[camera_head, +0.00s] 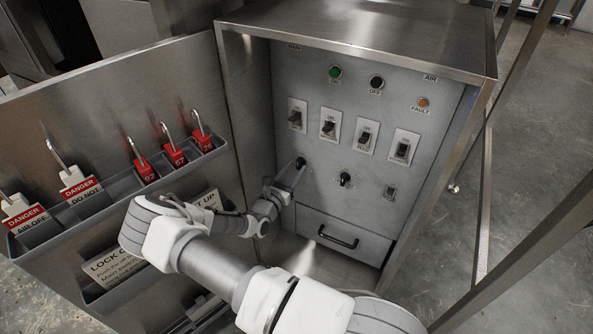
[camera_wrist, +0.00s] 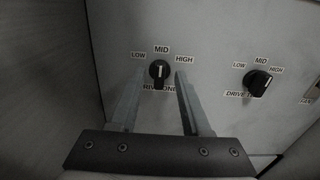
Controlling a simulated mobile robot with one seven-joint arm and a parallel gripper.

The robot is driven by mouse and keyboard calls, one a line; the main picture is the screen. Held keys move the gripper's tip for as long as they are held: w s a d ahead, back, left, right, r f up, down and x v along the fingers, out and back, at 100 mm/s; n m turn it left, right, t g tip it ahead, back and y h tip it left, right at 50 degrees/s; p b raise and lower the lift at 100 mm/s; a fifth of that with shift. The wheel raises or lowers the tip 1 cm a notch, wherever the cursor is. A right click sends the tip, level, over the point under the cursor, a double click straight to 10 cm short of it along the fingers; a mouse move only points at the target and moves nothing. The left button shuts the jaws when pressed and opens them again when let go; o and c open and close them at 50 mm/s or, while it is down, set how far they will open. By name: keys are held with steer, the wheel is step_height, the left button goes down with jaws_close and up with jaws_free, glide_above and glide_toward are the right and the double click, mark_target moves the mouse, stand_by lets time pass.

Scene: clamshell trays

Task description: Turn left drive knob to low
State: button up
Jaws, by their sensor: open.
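The left drive knob (camera_wrist: 159,69) is a small black knob on the grey panel. Labels LOW, MID and HIGH sit around it, and its pale mark stands about upright, in line with MID. It also shows in the head view (camera_head: 301,162), close to my gripper's tip. My gripper (camera_wrist: 158,78) is open and faces the panel, with one finger to each side of the knob. Neither finger visibly grips it; the exact gap is hard to tell.
A second drive knob (camera_wrist: 258,83) sits to the right, with its own LOW, MID, HIGH labels. Several toggle switches (camera_head: 365,136) are above, and a drawer handle (camera_head: 337,238) below. The open door (camera_head: 120,95) with red padlocks (camera_head: 174,150) stands close on the left.

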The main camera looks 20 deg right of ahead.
steer(key=shift+x, duration=0.8)
jaws_close()
steer(key=shift+n, duration=0.3)
steer(key=n+p, duration=0.2)
steer(key=n, duration=0.1)
steer(key=shift+a+p, duration=0.1)
steer(key=shift+p, duration=0.2)
steer(key=n+p, duration=0.1)
steer(key=n, duration=0.5)
steer(key=shift+w+f, duration=0.1)
steer(key=shift+f, duration=0.05)
steer(key=shift+n, duration=0.3)
